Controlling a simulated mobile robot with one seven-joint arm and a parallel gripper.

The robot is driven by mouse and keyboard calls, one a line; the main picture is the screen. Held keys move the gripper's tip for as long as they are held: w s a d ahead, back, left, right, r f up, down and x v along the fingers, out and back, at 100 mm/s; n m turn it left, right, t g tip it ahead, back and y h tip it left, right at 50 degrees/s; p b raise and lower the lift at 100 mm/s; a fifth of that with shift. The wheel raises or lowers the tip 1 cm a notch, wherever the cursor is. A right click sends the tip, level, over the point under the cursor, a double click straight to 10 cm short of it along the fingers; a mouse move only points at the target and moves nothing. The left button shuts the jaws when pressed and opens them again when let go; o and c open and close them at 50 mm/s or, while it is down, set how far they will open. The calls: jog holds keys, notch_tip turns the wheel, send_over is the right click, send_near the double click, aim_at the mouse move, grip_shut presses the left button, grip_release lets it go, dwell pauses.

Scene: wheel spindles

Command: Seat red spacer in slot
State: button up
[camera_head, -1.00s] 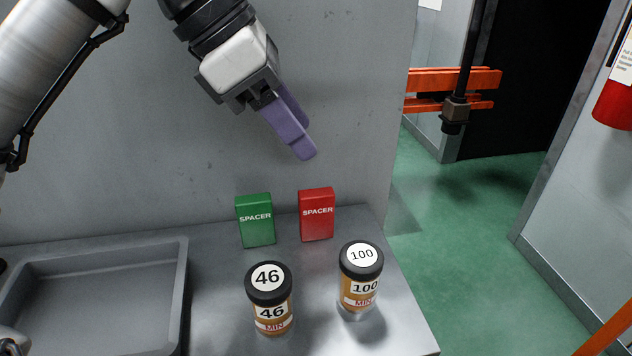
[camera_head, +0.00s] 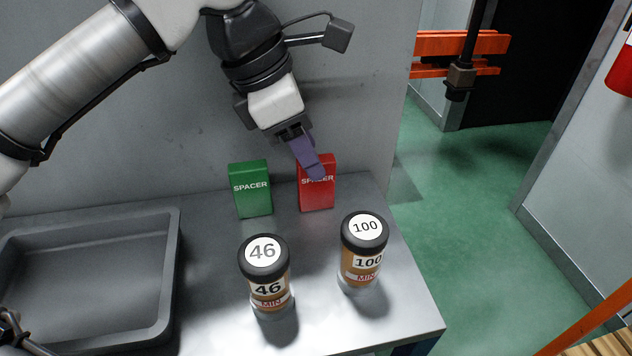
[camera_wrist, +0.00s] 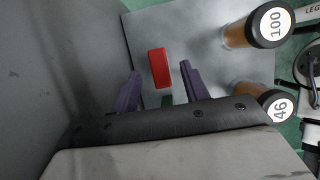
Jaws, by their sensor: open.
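The red spacer (camera_head: 318,197) is an upright block labelled SPACER, standing on the grey table near the back wall. In the wrist view it shows from above (camera_wrist: 159,67), lying ahead of and between the lines of the two purple fingers. My gripper (camera_head: 317,172) is open and empty. I cannot make out a slot in either view.
A green spacer (camera_head: 251,188) stands left of the red one. Jars marked 46 (camera_head: 267,275) and 100 (camera_head: 362,252) stand in front. A grey tray (camera_head: 172,265) sits at the left. The table (camera_head: 400,280) ends at the right, with green floor beyond.

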aim_at(316, 183)
jog(key=x, duration=0.3)
jog(key=shift+d+f, duration=0.15)
jog(key=shift+f, duration=0.1)
jog(key=shift+c, duration=0.2)
grip_shut()
jog(key=shift+r, duration=0.1)
